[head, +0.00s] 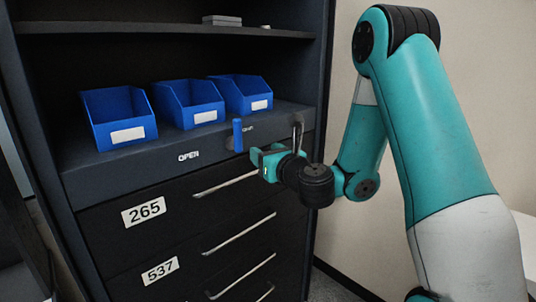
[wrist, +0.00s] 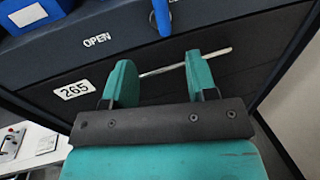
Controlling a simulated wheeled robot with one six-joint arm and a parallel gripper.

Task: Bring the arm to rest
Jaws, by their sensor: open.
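My arm (head: 430,130) reaches in from the right, bent at the elbow. My gripper (head: 262,156) is in front of the dark cabinet, just below and right of an upright blue lever (head: 238,135). In the wrist view my gripper (wrist: 160,78) has its two teal fingers spread with nothing held between them. The top drawer's metal handle (wrist: 185,62) shows behind the fingers, and I cannot tell how far off it is. The blue lever (wrist: 162,15) is beyond the fingertips at the top of the wrist view.
The cabinet (head: 85,185) has an "OPEN" label left of the lever and drawers marked 265 and 537, apparently shut. Three blue bins (head: 120,120) stand on its ledge. Grey flat items (head: 222,20) lie on the upper shelf. A white surface with small equipment (wrist: 40,150) shows lower left in the wrist view.

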